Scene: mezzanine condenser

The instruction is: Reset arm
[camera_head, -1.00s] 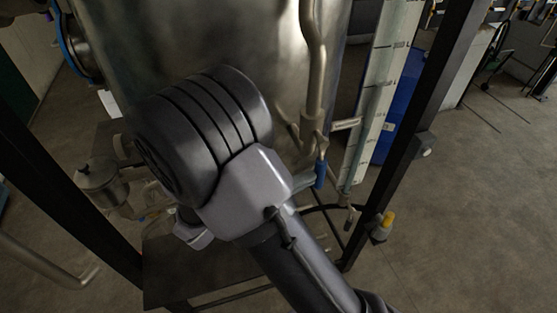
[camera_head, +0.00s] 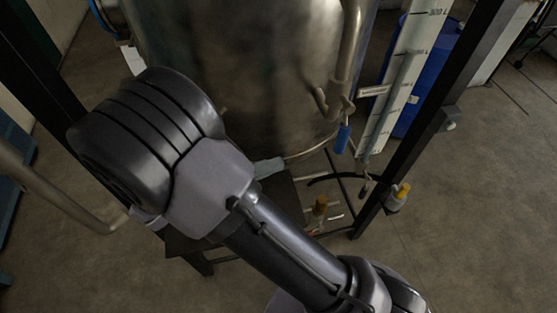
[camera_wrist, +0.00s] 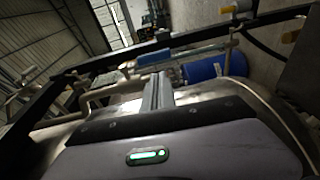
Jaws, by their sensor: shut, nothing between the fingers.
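My gripper (camera_wrist: 158,92) shows in the wrist view as a grey pair of fingers, closed together with nothing between them. A green light glows on the housing behind the fingers. In the head view my arm is bent in front of a large steel tank (camera_head: 240,75), and the gripper is hidden there. The tank's metal surface also spreads below and around the fingers in the wrist view. I cannot tell how far the fingertips are from it.
A dark frame post (camera_head: 440,120) stands right of the tank, near a level scale (camera_head: 400,90) and a blue drum (camera_head: 432,70). A bent pipe with a blue-handled valve (camera_head: 343,138) hangs at the tank's front. Another pipe (camera_head: 60,200) lies left. Open floor (camera_head: 490,210) is at right.

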